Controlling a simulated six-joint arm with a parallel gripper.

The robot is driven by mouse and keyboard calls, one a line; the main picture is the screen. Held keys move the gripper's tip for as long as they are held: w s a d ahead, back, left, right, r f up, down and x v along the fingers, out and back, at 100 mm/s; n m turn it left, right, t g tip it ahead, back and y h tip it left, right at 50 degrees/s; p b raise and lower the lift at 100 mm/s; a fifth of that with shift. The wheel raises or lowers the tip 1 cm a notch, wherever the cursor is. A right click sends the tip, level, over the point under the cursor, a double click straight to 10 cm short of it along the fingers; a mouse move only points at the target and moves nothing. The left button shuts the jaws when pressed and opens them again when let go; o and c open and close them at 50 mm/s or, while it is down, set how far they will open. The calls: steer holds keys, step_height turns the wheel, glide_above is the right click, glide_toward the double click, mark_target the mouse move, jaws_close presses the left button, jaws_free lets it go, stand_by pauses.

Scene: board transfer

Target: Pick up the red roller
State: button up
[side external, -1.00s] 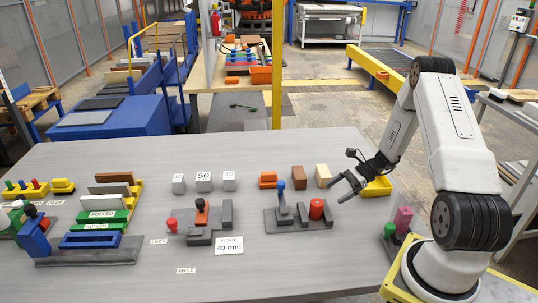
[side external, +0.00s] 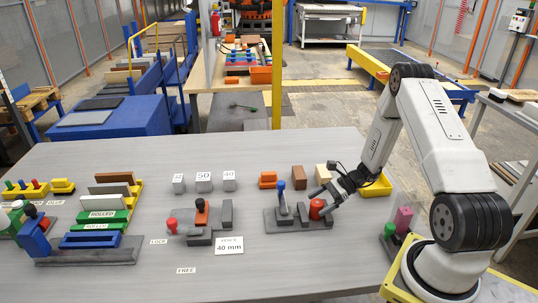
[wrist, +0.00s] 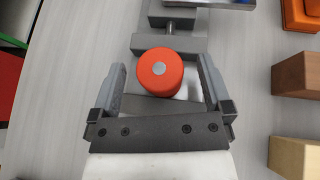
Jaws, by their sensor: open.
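The red roller (side external: 317,208) is a short orange-red cylinder on the grey fixture (side external: 273,222) at the right of the table. In the wrist view the roller (wrist: 160,71) shows its round end with a grey centre. My gripper (side external: 322,200) is at the roller. In the wrist view my gripper (wrist: 160,82) is open, one finger on each side of the roller, with a visible gap on both sides. Part of the roller is hidden by the gripper in the side view.
A blue-knobbed post (side external: 282,198) stands on the same fixture, left of the roller. An orange block (side external: 268,180), a brown block (side external: 298,178) and a tan block (side external: 323,173) stand behind. A yellow bin (side external: 378,187) is to the right.

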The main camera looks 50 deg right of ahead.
stand_by(0.5)
jaws_close()
steer(key=shift+r, duration=0.15)
steer(key=shift+r, duration=0.85)
steer(key=s+a+r, duration=0.5)
steer(key=s+r, duration=0.6)
steer(key=s, duration=0.2)
steer(key=shift+a, duration=0.2)
